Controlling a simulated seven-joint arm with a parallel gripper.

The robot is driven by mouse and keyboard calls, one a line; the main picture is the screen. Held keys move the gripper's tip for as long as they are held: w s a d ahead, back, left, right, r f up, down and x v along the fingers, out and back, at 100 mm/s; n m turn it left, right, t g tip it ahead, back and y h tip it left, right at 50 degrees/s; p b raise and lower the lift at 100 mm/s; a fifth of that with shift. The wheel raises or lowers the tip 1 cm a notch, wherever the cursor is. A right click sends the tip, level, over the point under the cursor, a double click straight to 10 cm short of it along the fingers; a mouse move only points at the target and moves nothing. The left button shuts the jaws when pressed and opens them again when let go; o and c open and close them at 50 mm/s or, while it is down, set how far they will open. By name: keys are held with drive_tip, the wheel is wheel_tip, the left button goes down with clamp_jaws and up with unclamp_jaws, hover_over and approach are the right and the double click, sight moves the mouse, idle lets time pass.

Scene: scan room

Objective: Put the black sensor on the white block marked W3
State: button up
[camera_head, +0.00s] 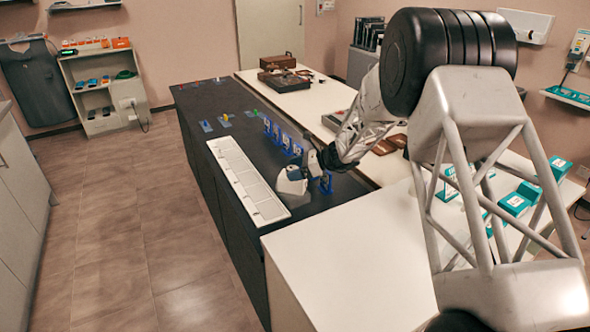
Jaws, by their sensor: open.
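My gripper (301,173) is at the end of my arm, low over the dark bench top, beside the right edge of a long white strip near its front end. It is open; its fingertips are small and hard to make out. The white strip (243,178) is divided into several pale sections. No W3 marking is readable, so I cannot tell which white block it is. Several upright blue holders (277,134) stand in a row behind my gripper, and one more blue piece (327,183) is just to its right. I cannot make out the black sensor for certain.
The dark bench (200,108) has small blue pieces with coloured items farther back. A bare white worktop (345,265) is in front. Teal boxes (515,203) stand at right. A brown case (278,62) is on the back white table. Open floor lies left.

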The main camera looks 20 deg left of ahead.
drive_tip(key=shift+r, duration=0.15)
drive_tip(key=v, duration=1.2)
idle(0.7)
drive_tip(key=s+d+r+n+t+h, duration=0.1)
drive_tip(key=s+d+r+n+h, duration=0.15)
drive_tip(key=s+d+r, duration=0.45)
drive_tip(key=s+d+r+n+h, duration=0.2)
drive_tip(key=s+d+r+n, duration=0.15)
drive_tip(key=s, duration=0.55)
drive_tip(key=s+d+r+n+t+h, duration=0.1)
drive_tip(key=s+d+r+n+h, duration=0.1)
drive_tip(key=s+d+r, duration=0.45)
drive_tip(key=s+d+n+t+h, duration=0.1)
drive_tip(key=s+d, duration=0.4)
drive_tip(key=s, duration=0.5)
drive_tip(key=s+d+n+t+h, duration=0.1)
drive_tip(key=s+d+n+h, duration=0.2)
drive_tip(key=s+d, duration=0.3)
drive_tip(key=s+d+f+n+t+h, duration=0.1)
drive_tip(key=s+d+n+h, duration=0.2)
drive_tip(key=s, duration=1.1)
drive_tip(key=shift+s+d+n, duration=0.3)
drive_tip(key=shift+s+d, duration=0.1)
drive_tip(key=shift+d, duration=0.8)
